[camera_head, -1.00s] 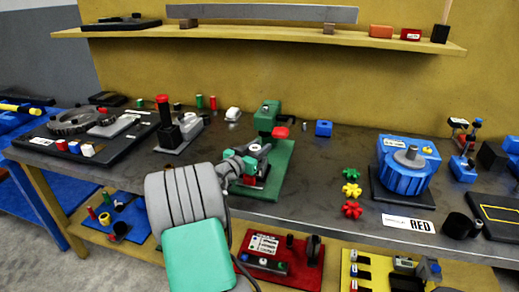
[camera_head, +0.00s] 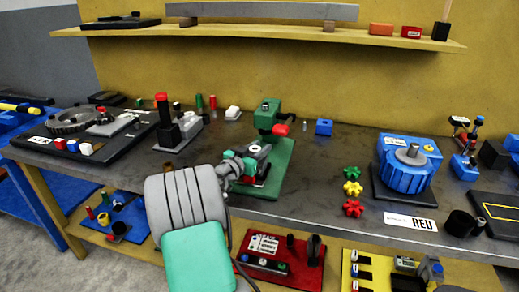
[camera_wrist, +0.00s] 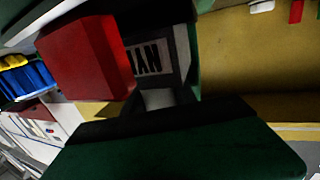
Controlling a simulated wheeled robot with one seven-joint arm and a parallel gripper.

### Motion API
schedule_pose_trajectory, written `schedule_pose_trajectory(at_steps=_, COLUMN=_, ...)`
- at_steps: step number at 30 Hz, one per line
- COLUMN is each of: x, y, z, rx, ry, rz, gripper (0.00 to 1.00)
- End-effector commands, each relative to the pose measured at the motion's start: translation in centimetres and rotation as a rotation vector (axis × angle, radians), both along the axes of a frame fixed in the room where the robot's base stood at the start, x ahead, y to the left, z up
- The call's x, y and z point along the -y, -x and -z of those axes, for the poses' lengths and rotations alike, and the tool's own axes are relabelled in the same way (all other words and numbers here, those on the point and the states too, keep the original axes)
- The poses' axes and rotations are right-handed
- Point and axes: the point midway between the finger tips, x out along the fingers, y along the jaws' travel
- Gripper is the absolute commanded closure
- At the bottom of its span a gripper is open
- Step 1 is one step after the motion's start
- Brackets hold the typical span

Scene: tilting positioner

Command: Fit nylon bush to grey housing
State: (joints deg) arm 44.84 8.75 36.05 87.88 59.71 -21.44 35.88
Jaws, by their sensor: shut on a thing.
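The green tilting positioner (camera_head: 268,113) stands on its green base plate (camera_head: 277,180) at mid-bench in the head view. A red handle (camera_head: 281,129) sticks out at its right side. My gripper (camera_head: 266,149) is at the positioner, just below and left of this handle. I cannot make out the nylon bush or the grey housing for sure; my arm hides part of the positioner.
A blue round machine (camera_head: 405,168) stands to the right, with green, yellow and red star knobs (camera_head: 353,189) left of it. A grey block fixture with a red-topped post (camera_head: 163,120) stands to the left.

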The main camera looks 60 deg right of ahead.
Motion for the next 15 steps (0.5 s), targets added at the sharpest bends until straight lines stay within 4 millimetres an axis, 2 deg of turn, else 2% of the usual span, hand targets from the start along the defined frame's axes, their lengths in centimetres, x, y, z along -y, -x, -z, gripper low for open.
schedule_pose_trajectory(at_steps=15, x=0.0, y=0.0, z=1.3, rx=0.001, ry=0.001, rz=0.000, gripper=1.00)
